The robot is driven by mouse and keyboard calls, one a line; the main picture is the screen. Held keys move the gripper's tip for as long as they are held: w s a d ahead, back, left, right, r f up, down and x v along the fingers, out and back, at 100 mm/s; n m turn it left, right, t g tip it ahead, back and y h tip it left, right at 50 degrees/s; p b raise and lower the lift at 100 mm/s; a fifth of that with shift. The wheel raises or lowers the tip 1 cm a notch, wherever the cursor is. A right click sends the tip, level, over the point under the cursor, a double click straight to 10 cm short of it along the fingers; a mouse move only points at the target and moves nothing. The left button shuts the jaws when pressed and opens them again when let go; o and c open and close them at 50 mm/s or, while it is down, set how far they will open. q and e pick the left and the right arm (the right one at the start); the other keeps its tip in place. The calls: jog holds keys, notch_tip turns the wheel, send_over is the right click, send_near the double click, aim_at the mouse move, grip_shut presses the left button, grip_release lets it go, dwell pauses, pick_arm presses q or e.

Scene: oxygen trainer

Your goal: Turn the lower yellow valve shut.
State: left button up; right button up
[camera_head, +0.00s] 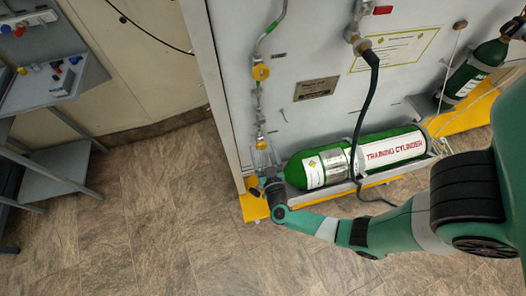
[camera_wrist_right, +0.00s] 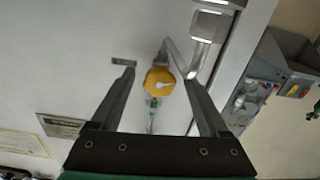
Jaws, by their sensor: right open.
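The upper yellow valve (camera_head: 261,72) sits on a thin vertical pipe near the panel's left edge in the head view. My right gripper (camera_head: 263,155) is low on the same pipe line, close to the panel, and hides most of what is there. In the right wrist view a yellow valve knob (camera_wrist_right: 159,82), apparently the lower one, shows between the two spread fingers of my right gripper (camera_wrist_right: 157,75). The fingers stand apart on either side of it, with gaps visible; I cannot tell their depth relative to it. My left gripper is not in view.
A green training cylinder (camera_head: 360,158) lies on a low shelf right of the gripper. A dark hose (camera_head: 368,110) hangs in front of it. A smaller green cylinder (camera_head: 475,72) is at the far right. A grey bench (camera_head: 40,90) stands at the left, with free floor between.

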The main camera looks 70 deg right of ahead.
grip_shut()
dwell(0.4)
jog(key=shift+m, duration=0.4)
jog(key=shift+w+m+p, duration=0.1)
jog(key=shift+m+p, duration=0.5)
jog(key=shift+m, duration=0.4)
jog(key=shift+a+m, duration=0.1)
jog(key=shift+m, duration=1.9)
grip_release()
